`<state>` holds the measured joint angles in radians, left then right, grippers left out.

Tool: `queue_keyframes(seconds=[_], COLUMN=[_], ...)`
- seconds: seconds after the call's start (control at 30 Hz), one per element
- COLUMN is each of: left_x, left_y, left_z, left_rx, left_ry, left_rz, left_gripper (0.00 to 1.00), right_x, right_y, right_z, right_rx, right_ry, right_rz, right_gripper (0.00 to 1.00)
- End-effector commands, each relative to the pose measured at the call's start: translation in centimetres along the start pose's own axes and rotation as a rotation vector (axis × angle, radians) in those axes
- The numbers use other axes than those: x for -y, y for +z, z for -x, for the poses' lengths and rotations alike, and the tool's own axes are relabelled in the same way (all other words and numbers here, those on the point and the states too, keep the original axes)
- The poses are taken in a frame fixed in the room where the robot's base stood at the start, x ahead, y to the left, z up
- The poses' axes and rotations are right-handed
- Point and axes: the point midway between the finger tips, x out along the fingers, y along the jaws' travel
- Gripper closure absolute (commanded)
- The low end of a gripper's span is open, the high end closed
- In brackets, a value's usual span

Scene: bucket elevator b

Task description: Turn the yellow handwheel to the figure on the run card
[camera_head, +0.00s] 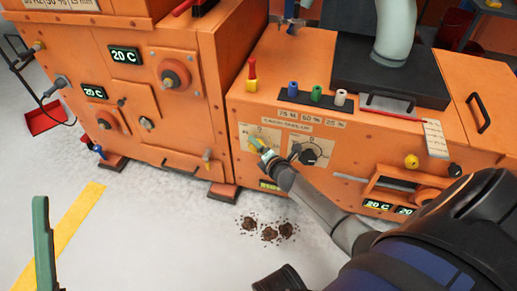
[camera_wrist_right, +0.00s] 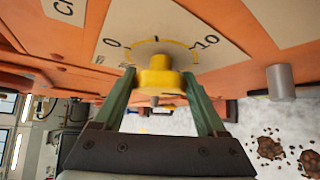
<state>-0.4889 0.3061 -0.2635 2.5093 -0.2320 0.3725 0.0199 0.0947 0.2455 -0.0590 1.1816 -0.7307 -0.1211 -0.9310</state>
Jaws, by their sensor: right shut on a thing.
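The yellow handwheel (camera_wrist_right: 160,76) sits in front of a pale dial plate (camera_wrist_right: 150,38) marked 0 and 10 with a yellow arc. My right gripper (camera_wrist_right: 160,88) is shut on it, one green finger on each side. In the head view, my right gripper (camera_head: 264,149) reaches the orange machine's front and hides most of the wheel. I cannot read the wheel's setting. A white card with small lines of writing (camera_head: 435,138), possibly the run card, hangs at the machine's top right edge; its text is too small to read. A green finger of my left gripper (camera_head: 42,245) shows at lower left.
A black knob (camera_head: 310,155) sits on a dial right of the wheel. Blue, green and white plugs (camera_head: 316,94) and a red-and-yellow lever (camera_head: 252,75) stand above. A second orange machine (camera_head: 190,95) is at left. Brown piles (camera_head: 269,232) lie on the floor.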

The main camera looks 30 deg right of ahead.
Motion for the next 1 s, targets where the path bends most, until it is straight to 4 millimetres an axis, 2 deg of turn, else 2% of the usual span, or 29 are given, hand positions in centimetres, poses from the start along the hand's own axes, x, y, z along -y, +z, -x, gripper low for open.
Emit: queue_keyframes(seconds=[0.23, 0.27, 0.47, 0.77, 0.87, 1.0], left_x=[0.1, 0.1, 0.1, 0.2, 0.4, 0.9], left_y=[-0.1, -0.1, -0.1, -0.2, -0.6, -1.6], left_z=[-0.1, -0.1, -0.1, -0.1, -0.5, -1.3], left_rx=[-0.003, -0.003, -0.004, -0.005, -0.005, -0.012], left_ry=[-0.007, -0.007, -0.007, -0.002, -0.002, -0.005], left_rz=[0.001, 0.001, 0.0, -0.004, -0.002, 0.004], left_gripper=[0.5, 0.5, 0.5, 0.5, 0.5, 0.5], right_x=[-0.1, -0.1, -0.1, -0.1, -0.1, -0.3], right_y=[0.1, 0.1, 0.1, 0.1, 0.0, 0.1], right_z=[-0.1, -0.1, 0.0, 0.2, 1.0, 3.3], right_rx=[0.003, 0.003, 0.002, 0.001, 0.0, 0.0], right_ry=[0.0, 0.0, 0.0, -0.001, -0.002, -0.004], right_rz=[-0.003, -0.003, -0.001, 0.0, -0.001, -0.001], right_gripper=[0.81, 0.24, 0.01, 0.0, 0.0, 0.0])
